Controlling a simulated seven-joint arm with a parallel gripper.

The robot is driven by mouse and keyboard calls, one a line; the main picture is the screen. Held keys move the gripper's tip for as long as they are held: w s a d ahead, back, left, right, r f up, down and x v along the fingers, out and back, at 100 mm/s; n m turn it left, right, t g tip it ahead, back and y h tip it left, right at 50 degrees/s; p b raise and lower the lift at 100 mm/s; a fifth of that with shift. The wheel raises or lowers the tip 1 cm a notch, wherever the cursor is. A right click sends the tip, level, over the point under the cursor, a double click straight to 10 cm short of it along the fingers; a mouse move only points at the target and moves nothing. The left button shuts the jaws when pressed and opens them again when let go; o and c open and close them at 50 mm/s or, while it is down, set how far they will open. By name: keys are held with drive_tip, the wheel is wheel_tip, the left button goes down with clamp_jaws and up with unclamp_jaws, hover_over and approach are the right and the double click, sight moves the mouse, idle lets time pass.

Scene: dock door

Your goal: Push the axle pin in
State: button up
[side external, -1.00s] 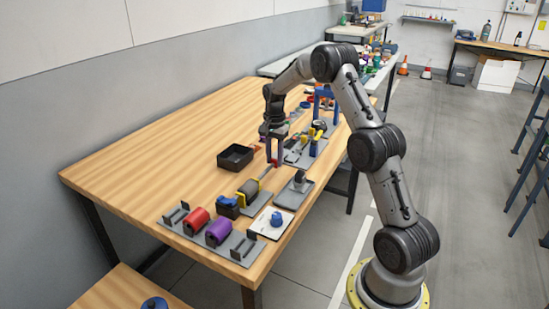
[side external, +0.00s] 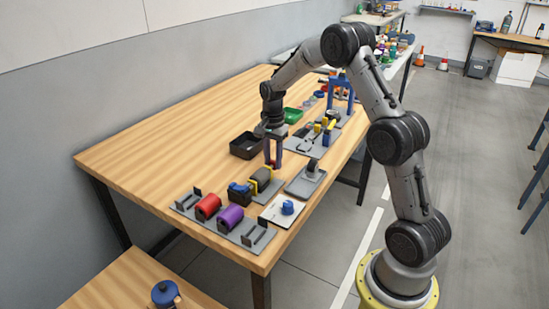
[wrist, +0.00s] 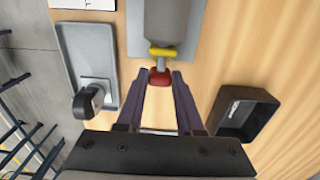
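The axle pin's red head (wrist: 160,78) is between my gripper's fingertips in the wrist view. My gripper (wrist: 162,82) has two dark purple fingers, one on each side of the head, which fills the gap. In the side external view my gripper (side external: 273,164) points down at the far end of the grey roller (side external: 261,175). The wrist view shows the roller (wrist: 167,20) straight ahead, with a yellow end piece (wrist: 163,53) just before the red head. Only a short gap shows between head and yellow piece. The pin's shaft inside the roller is hidden.
A black bin (side external: 246,146) stands left of my gripper. A grey tray with an upright part (side external: 309,176) is to the right. A rack with red (side external: 208,206) and purple (side external: 230,218) cylinders and a white plate (side external: 274,217) lie nearer the camera. Wood at the left is clear.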

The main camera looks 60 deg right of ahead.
drive_tip(key=o, duration=0.4)
drive_tip(key=shift+a, duration=0.15)
drive_tip(key=shift+o, duration=0.2)
drive_tip(key=shift+r, duration=0.15)
wheel_tip(320, 180, up, 14)
drive_tip(key=shift+f, duration=0.2)
drive_tip(key=shift+a, duration=0.1)
